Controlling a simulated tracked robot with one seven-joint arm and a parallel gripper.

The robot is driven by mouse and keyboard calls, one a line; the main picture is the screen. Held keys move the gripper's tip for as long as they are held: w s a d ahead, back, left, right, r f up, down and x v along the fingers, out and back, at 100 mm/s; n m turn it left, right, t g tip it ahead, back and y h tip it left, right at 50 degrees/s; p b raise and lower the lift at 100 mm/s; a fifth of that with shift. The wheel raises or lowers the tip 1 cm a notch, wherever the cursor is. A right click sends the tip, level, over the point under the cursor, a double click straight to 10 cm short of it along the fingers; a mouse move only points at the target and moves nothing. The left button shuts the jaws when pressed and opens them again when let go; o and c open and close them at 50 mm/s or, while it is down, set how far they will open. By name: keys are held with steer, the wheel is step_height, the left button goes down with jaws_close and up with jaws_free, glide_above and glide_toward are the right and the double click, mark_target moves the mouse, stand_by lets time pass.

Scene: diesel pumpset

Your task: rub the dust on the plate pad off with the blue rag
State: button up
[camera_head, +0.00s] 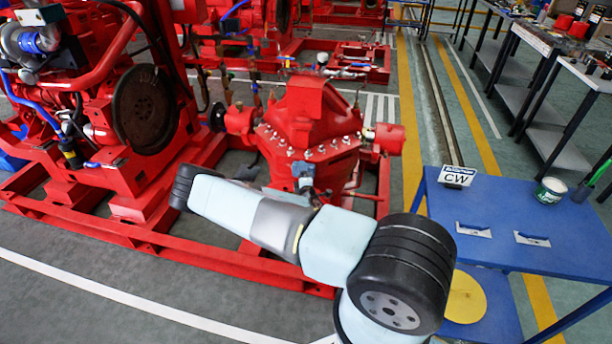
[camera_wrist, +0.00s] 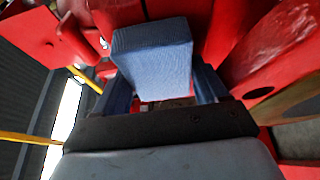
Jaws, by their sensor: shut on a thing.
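The blue rag (camera_wrist: 152,48) is a folded, block-like cloth in the wrist view. My gripper (camera_wrist: 163,92) is shut on it, with one blue-grey finger on each side. Red painted metal surrounds the rag in that view; I cannot tell whether the rag touches any of it. I cannot pick out the plate pad or any dust in either view.
A red engine (camera_head: 95,100) with a dark round flywheel stands left of the pump on a red base frame (camera_head: 130,235). A blue table (camera_head: 570,225) at right carries a CW sign (camera_head: 458,176) and a green-white tub (camera_head: 550,191). Grey floor is clear at front left.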

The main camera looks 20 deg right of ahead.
steer(key=shift+w+a+f, duration=0.15)
steer(key=shift+w+a, duration=0.05)
steer(key=shift+a, duration=0.25)
steer(key=shift+w+a+f, duration=0.1)
steer(key=shift+w+a, duration=0.35)
steer(key=shift+a, duration=0.3)
steer(key=shift+w+a+r, duration=0.1)
steer(key=shift+w+a, duration=0.4)
steer(key=shift+a, duration=0.25)
steer(key=shift+w+a+f, duration=0.1)
steer(key=shift+w+a, duration=0.35)
steer(key=shift+a, duration=0.3)
steer(key=shift+w+a, duration=0.75)
steer(key=shift+a, duration=0.3)
steer(key=shift+s+a+r, duration=0.1)
steer(key=shift+s+a, duration=0.65)
steer(key=shift+s, duration=0.5)
steer(key=shift+s+a+r, duration=0.1)
steer(key=shift+s+a, duration=0.7)
steer(key=shift+s, duration=0.4)
steer(key=shift+s+a, duration=0.75)
steer(key=shift+s, duration=0.5)
steer(key=shift+w+d, duration=0.7)
steer(key=shift+w, duration=0.3)
steer(key=shift+w+d, duration=0.65)
steer(key=shift+w, duration=0.3)
steer(key=shift+w+d, duration=0.7)
steer(key=shift+w, duration=0.3)
